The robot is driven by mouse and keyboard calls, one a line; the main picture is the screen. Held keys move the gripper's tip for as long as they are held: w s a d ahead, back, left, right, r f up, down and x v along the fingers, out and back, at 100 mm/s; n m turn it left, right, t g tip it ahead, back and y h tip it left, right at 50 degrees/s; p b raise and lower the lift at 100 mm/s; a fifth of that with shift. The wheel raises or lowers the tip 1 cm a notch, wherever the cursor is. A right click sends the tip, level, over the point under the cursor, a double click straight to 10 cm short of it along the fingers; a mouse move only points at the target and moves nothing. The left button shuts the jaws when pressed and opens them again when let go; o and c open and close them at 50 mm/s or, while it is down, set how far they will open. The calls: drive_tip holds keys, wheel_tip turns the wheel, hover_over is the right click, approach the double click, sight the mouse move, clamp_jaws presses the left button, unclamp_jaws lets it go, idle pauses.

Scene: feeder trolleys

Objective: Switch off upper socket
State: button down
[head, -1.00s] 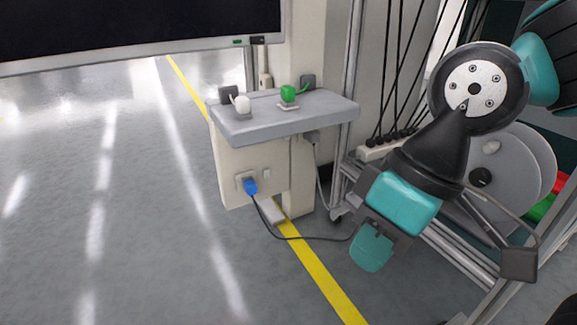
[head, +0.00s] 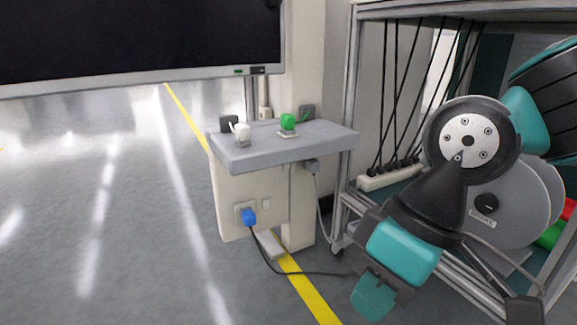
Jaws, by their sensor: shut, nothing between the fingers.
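A pale pillar or cabinet (head: 235,185) stands near the picture's middle with a grey shelf (head: 255,156) on top. Low on its front is a socket with a blue plug (head: 248,217) in it and a dark cable. Above the shelf, a dark box (head: 229,124) sits at the left and another dark box (head: 307,112) at the back right; I cannot tell which is the upper socket, nor see a switch state. My gripper (head: 372,300) hangs at the lower right, shut and empty, pointing down, apart from the shelf and the sockets.
A white knob (head: 242,133) and a green knob (head: 288,122) stand on the shelf. A framed trolley (head: 352,100) with a power strip (head: 390,174) and reels is at the right. A large screen (head: 140,40) hangs at the upper left. The floor at left is clear.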

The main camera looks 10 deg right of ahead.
wheel_tip(320, 180, up, 10)
drive_tip(key=w+d+m+p, duration=0.1)
drive_tip(key=w+d+p, duration=0.15)
drive_tip(key=p, duration=0.85)
drive_tip(key=w+d+f+n+t+b, duration=0.1)
drive_tip(key=w+d+f+t+b, duration=0.2)
drive_tip(key=w+f, duration=0.55)
drive_tip(key=w+d+f+t+b, duration=0.2)
drive_tip(key=w+f+b, duration=0.45)
drive_tip(key=w, duration=0.35)
drive_tip(key=w+a+f+n+t+y, duration=0.25)
drive_tip(key=w+n, duration=0.25)
drive_tip(key=w, duration=0.3)
drive_tip(key=w+a+f+n+t+y, duration=0.1)
drive_tip(key=w+a+f+n+t, duration=0.15)
drive_tip(key=w+n, duration=0.35)
drive_tip(key=w+d+f+n+t+h, duration=0.2)
drive_tip(key=w+d+f+n+t, duration=0.1)
drive_tip(key=w+d+t, duration=0.3)
drive_tip(key=shift+w+d+f+t+h, duration=0.25)
drive_tip(key=shift+w+f+t+h, duration=0.15)
drive_tip(key=shift+w+t, duration=1.15)
drive_tip(key=shift+w, duration=0.15)
